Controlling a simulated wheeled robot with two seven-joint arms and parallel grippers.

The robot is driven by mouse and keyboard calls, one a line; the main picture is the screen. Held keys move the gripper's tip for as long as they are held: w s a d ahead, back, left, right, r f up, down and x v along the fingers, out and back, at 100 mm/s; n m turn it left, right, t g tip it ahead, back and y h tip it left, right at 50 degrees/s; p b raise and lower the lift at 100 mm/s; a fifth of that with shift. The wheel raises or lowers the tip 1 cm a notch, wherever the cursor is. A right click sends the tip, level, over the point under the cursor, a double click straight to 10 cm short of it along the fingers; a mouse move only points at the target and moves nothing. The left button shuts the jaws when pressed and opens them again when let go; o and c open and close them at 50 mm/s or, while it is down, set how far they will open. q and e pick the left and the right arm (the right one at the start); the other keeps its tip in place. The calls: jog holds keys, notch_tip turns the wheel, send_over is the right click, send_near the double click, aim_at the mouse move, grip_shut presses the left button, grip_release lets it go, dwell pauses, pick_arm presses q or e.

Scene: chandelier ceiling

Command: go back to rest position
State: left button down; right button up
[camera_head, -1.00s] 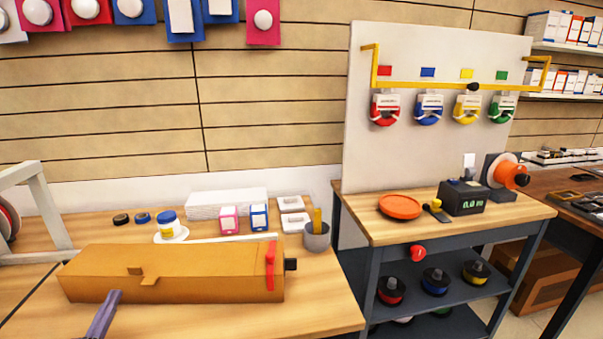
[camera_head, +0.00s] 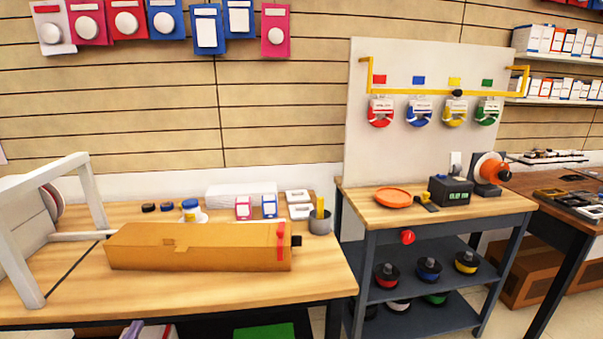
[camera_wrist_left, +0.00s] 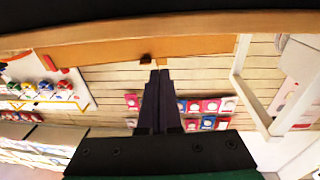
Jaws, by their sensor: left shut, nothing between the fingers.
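My left gripper (camera_wrist_left: 159,74) shows in the left wrist view with its two dark fingers together, shut and with nothing between them. In the head view only a small purple part of the left gripper (camera_head: 132,330) shows at the bottom edge, below and in front of the workbench edge. The long orange-brown box (camera_head: 200,247) lies on the wooden workbench (camera_head: 310,280), apart from the gripper. My right gripper is not in view.
A white frame (camera_head: 90,200) stands on the bench's left.

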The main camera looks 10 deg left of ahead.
pick_arm(q)
jog(key=s+d+f+g+h+p, duration=0.1)
jog(key=s+d+f+g, duration=0.2)
jog(key=f, duration=0.6)
jog(key=s+d+f+m+g+h, duration=0.1)
jog(key=s+d+f+g, duration=0.2)
jog(key=f, duration=0.6)
jog(key=s+d+f+g+p, duration=0.1)
jog(key=s+d+f+g, duration=0.25)
jog(key=f, duration=0.55)
jog(key=s+d+f+m+g+h, duration=0.1)
jog(key=s+d+f+m+g, duration=0.1)
jog(key=s+d+f+g, duration=0.2)
jog(key=s+d+f+m+g+h+p, duration=0.1)
jog(key=s+d+f+g, duration=0.3)
jog(key=s, duration=1.4)
jog(key=d+f+m, duration=0.1)
jog(key=d+f, duration=0.2)
jog(key=f, duration=0.3)
jog(key=shift+s+f+p, duration=0.15)
jog(key=shift+s+p, duration=0.15)
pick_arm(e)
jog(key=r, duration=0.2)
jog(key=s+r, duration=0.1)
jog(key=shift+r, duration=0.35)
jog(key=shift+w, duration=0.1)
